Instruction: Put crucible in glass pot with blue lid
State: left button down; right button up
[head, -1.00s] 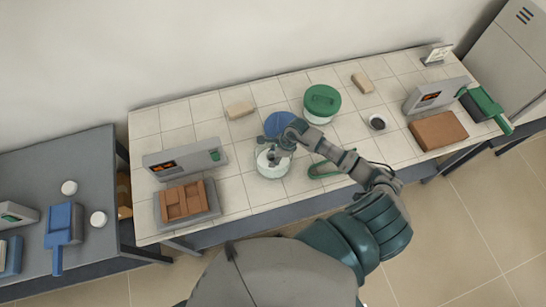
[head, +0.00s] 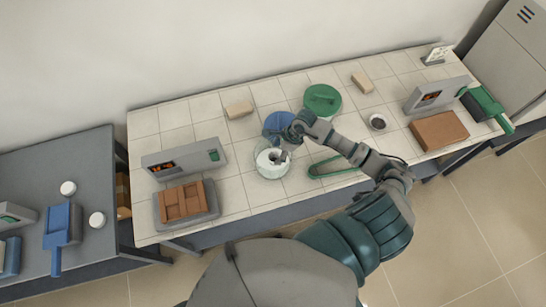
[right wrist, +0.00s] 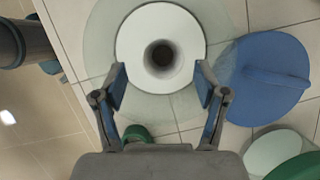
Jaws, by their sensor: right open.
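The glass pot (head: 262,171) stands on the tiled bench with its top open and a white disc (right wrist: 130,40) inside. A round dark-centred hollow (right wrist: 162,55) shows in the disc's middle. It looks like the crucible's mouth from above, but I cannot clearly separate it from the disc. The blue lid (head: 276,121) lies flat on the bench behind the pot; its raised handle shows in the right wrist view (right wrist: 270,80). My right gripper (head: 284,151) is above the pot. In the right wrist view its fingers (right wrist: 161,80) are apart, one each side of the hollow, holding nothing.
A green-lidded pot (head: 322,100) stands behind and right of the open pot. A long green object (head: 334,167) lies to its right. A small dark-filled dish (head: 378,122) is near the right one.

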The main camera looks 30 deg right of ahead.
jog(key=v, duration=0.6)
jog(key=shift+r+b, duration=0.35)
jog(key=shift+b, duration=0.05)
jog(key=shift+d, duration=0.15)
jog(key=shift+s+d+f, duration=0.1)
jog(key=shift+d, duration=0.1)
